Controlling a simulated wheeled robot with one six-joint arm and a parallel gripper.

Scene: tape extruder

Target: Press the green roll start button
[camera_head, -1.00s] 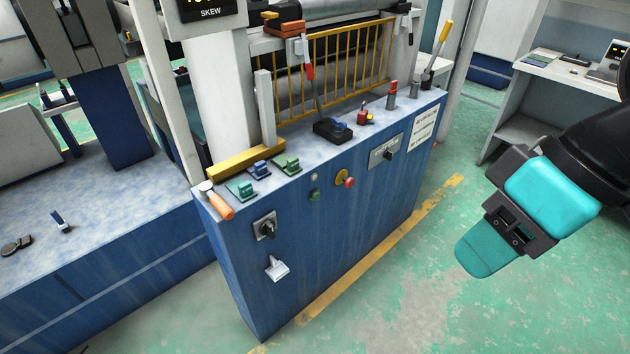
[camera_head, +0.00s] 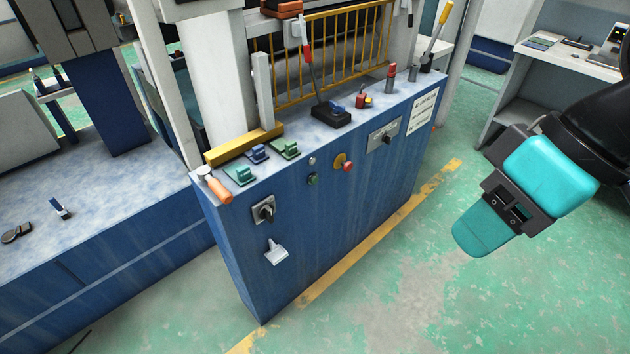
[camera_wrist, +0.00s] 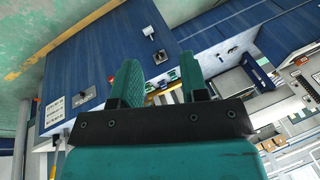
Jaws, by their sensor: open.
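The green button (camera_head: 313,179) is a small round knob on the upper front face of the blue cabinet (camera_head: 310,245), below a small pale round part and left of a red button. My gripper (camera_head: 483,229) is in the air over the floor, to the right of the cabinet and apart from it. In the wrist view, my gripper (camera_wrist: 160,88) shows two teal fingers spread apart with nothing between them. The cabinet front (camera_wrist: 105,60) lies beyond the fingers there. I cannot pick out the green button for sure in the wrist view.
A red button (camera_head: 348,167) with a yellow surround is beside the green one. A rotary switch (camera_head: 264,210) and a pale lever (camera_head: 275,252) are at the front left. Green floor (camera_head: 400,290) in front is clear.

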